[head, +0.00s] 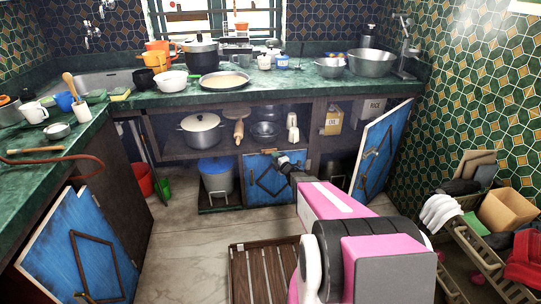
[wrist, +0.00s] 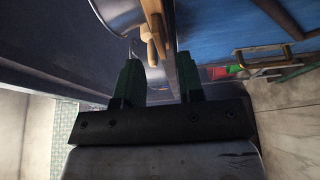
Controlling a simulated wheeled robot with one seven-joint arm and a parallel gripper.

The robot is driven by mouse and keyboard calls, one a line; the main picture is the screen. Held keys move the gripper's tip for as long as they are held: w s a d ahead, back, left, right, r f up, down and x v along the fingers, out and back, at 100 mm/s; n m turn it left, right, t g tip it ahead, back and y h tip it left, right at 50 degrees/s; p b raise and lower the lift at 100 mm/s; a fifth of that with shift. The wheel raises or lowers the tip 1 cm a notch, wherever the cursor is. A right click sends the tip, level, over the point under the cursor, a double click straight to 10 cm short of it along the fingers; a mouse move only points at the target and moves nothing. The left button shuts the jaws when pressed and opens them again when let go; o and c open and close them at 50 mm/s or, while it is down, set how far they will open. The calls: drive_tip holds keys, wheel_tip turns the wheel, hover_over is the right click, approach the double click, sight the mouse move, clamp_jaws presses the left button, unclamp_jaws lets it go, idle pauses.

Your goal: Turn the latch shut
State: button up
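In the head view my gripper (head: 284,161) is at the top of the middle blue cabinet door (head: 257,192), in front of the lower cupboard. In the wrist view its two green fingers (wrist: 159,82) are spread apart, with the narrow edge of a panel (wrist: 183,76) running between them. I cannot tell whether they touch it. A tan and brown wooden piece (wrist: 153,30) is ahead of the fingertips, left of a blue panel (wrist: 230,28). I cannot tell whether it is the latch. The latch is not clearly visible in the head view.
A blue door (head: 383,150) stands open at the right. A lidded pot (head: 202,130) and rolling pin (head: 239,128) are on the shelf. A blue container (head: 216,178) stands left of the middle door. A slatted wooden stand (head: 262,275) is on the floor; a dish rack (head: 480,255) is at right.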

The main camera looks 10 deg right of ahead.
sight(269, 152)
drive_tip(key=x, duration=0.5)
clamp_jaws()
